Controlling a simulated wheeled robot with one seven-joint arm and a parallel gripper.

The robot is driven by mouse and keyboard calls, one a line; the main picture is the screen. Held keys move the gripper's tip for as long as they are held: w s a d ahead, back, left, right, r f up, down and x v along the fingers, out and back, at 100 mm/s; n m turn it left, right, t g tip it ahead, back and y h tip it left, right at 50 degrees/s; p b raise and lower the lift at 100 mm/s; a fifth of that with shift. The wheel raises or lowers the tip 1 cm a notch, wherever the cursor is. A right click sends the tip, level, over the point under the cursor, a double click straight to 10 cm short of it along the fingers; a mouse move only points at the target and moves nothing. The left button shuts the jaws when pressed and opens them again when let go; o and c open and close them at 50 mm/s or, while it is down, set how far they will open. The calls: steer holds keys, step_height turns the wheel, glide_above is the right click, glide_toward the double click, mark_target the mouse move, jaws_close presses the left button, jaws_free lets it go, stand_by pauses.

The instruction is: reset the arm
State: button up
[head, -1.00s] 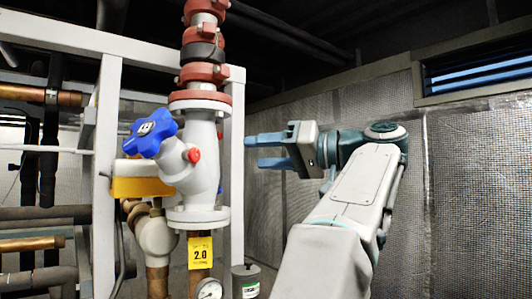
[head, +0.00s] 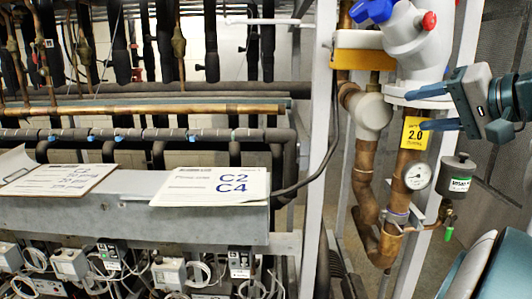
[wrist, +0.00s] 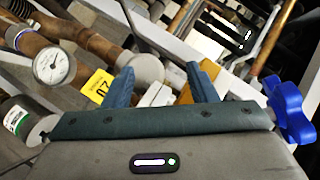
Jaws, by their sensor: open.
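My gripper (head: 430,108) is at the right of the head view, beside the grey valve body (head: 418,45) and the yellow 2.0 tag (head: 415,132). Its two blue fingers are apart with nothing between them. In the wrist view my gripper (wrist: 162,86) also shows its fingers spread and empty. The blue valve handwheel (head: 374,11) is cut off by the top edge of the head view. It also shows in the wrist view (wrist: 289,110), at the right beside the gripper housing. Part of my arm is at the lower right of the head view.
A pressure gauge (head: 417,176) and a small dark canister (head: 457,175) are below my gripper. A white frame post (head: 318,130) stands left of the valve. A grey ledge (head: 140,222) holds papers marked C2 and C4 (head: 214,190). Pipes run behind.

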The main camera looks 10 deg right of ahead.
steer(key=a+f+n+g, duration=0.1)
steer(key=a+f+g, duration=0.3)
steer(key=a+f, duration=0.5)
steer(key=a+f+n+g, duration=0.1)
steer(key=a+f+g, duration=0.2)
steer(key=a+f, duration=0.65)
steer(key=s+a+f+n+g+h, duration=0.1)
steer(key=s+f, duration=0.3)
steer(key=f, duration=0.5)
steer(key=s+a+f+n+g+h, duration=0.2)
steer(key=s+a+f+n+h, duration=0.2)
steer(key=f, duration=0.6)
steer(key=shift+s+a+f+n+g, duration=0.2)
steer(key=shift+s+n+g, duration=0.1)
steer(key=shift+s, duration=0.4)
